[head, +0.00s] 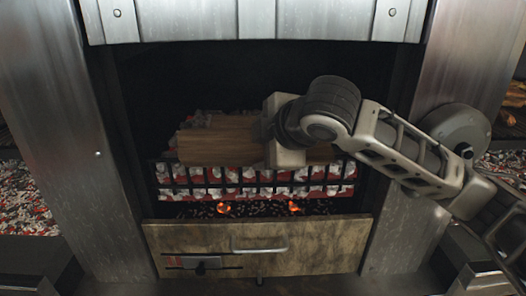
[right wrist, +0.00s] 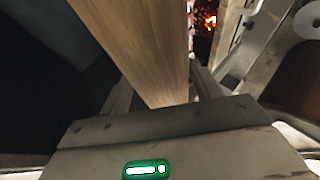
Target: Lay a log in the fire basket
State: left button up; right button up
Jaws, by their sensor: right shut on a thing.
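A brown wooden log (head: 218,146) lies level across the picture in the head view, over the fire basket (head: 255,190). My right gripper (head: 276,140) is shut around the log near its middle. In the right wrist view the log (right wrist: 140,50) runs up from between my right gripper's fingers (right wrist: 160,100). The basket is a black grid with red and white-ashed embers behind its bars. I cannot tell whether the log touches the embers. My left gripper is out of view.
Metal posts (head: 75,140) stand on both sides of the dark firebox opening, with a riveted metal hood (head: 250,20) above. A drawer front (head: 255,248) with a handle is below the basket. More embers (head: 25,195) lie outside at the left.

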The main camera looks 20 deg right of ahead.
jog(key=w+d+f, duration=0.1)
jog(key=w, duration=0.3)
jog(key=w+d+f, duration=0.1)
jog(key=w, duration=0.4)
jog(key=w+d+f, duration=0.1)
jog(key=w+d, duration=0.1)
jog(key=w, duration=0.2)
jog(key=shift+w+f, duration=0.2)
jog(key=shift+w, duration=0.2)
jog(key=shift+w+d+f, duration=0.2)
jog(key=shift+w+f, duration=0.55)
jog(key=shift+f, duration=0.3)
jog(key=o, duration=1.7)
jog(key=shift+f, duration=0.2)
